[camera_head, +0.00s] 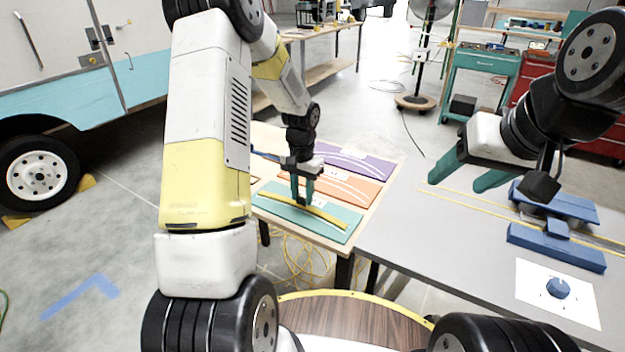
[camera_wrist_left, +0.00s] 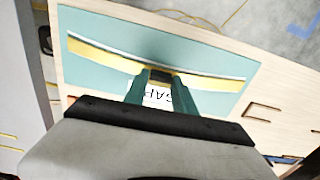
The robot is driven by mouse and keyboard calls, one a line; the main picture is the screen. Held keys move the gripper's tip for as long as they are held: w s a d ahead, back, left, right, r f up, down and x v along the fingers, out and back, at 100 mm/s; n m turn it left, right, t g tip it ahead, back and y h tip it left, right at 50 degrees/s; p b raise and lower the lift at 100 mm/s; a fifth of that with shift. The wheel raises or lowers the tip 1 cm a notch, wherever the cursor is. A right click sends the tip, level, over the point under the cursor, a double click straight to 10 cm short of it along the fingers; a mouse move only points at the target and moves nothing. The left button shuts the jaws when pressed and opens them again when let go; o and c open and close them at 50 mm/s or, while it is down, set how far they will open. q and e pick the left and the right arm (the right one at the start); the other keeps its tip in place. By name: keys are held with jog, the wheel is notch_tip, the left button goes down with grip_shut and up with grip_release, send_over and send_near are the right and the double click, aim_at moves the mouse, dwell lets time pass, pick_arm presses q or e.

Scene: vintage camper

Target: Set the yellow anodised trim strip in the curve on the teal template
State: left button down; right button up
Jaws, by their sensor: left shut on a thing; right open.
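The teal template (camera_head: 336,232) lies on the wooden board at the near end, in front of an orange and a purple one. The yellow trim strip (camera_head: 328,215) lies across it, with a slight bend. My left gripper (camera_head: 302,203) is shut on the strip near its middle, fingers pointing down. In the left wrist view the yellow strip (camera_wrist_left: 92,50) runs along a curved pale line on the teal template (camera_wrist_left: 95,22); I cannot tell whether it is seated. The fingers (camera_wrist_left: 161,76) hide its middle. My right gripper (camera_head: 458,178) is open and empty above the grey table.
The orange template (camera_head: 368,190) and purple template (camera_head: 375,168) lie behind the teal one. The grey table (camera_head: 420,260) to the right holds a blue fixture (camera_head: 556,248) and a white sheet with a blue knob (camera_head: 558,288). Yellow strips cross that table.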

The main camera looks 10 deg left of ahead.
pick_arm(q)
jog(key=shift+f, duration=0.2)
jog(key=c, duration=0.9)
grip_release()
jog(key=shift+c, duration=0.2)
notch_tip(320, 180, up, 7)
jog(key=shift+r, duration=0.2)
jog(key=s+r+t, duration=0.2)
jog(key=s+r, duration=0.3)
jog(key=r, duration=0.4)
jog(key=s+d+r+n+t+h, duration=0.1)
jog(key=s+r+t, duration=0.1)
jog(key=s+r, duration=0.3)
jog(key=s+d+r+n+t+h, duration=0.1)
jog(key=s+r, duration=0.5)
jog(key=s, duration=0.8)
jog(key=shift+s+d+n+t, duration=0.25)
jog(key=shift+d+n+t, duration=0.1)
jog(key=shift+n+t, duration=0.2)
